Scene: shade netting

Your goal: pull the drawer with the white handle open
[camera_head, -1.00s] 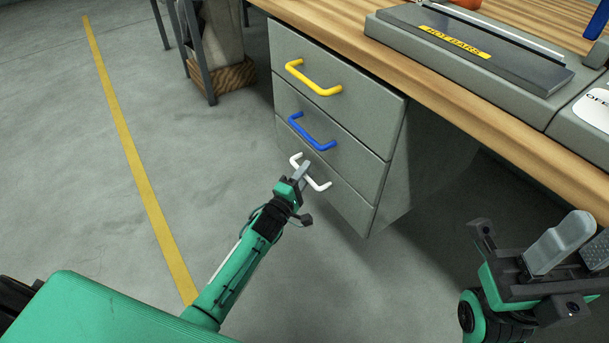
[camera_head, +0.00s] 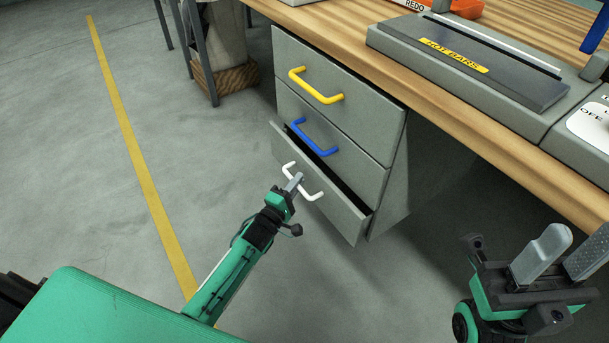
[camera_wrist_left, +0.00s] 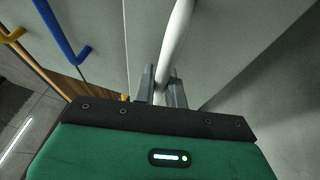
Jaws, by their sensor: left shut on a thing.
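The drawer with the white handle (camera_head: 316,196) is the lowest of three in a grey cabinet under the bench. Its front (camera_head: 340,209) stands out from the cabinet, with a dark gap along its top edge. My left gripper (camera_head: 295,182) is shut on the white handle, gripping the middle of its bar. In the left wrist view the white handle (camera_wrist_left: 175,40) runs between the two fingers (camera_wrist_left: 161,86). My right gripper (camera_head: 566,258) is at the lower right, away from the drawers. Its two fingers stand apart with nothing between them.
The drawers with the yellow handle (camera_head: 316,87) and blue handle (camera_head: 314,139) above are closed. The wooden bench top (camera_head: 480,114) overhangs at the right and carries a grey hot bars device (camera_head: 465,65). The floor left of the cabinet is clear, with a yellow line (camera_head: 133,150).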

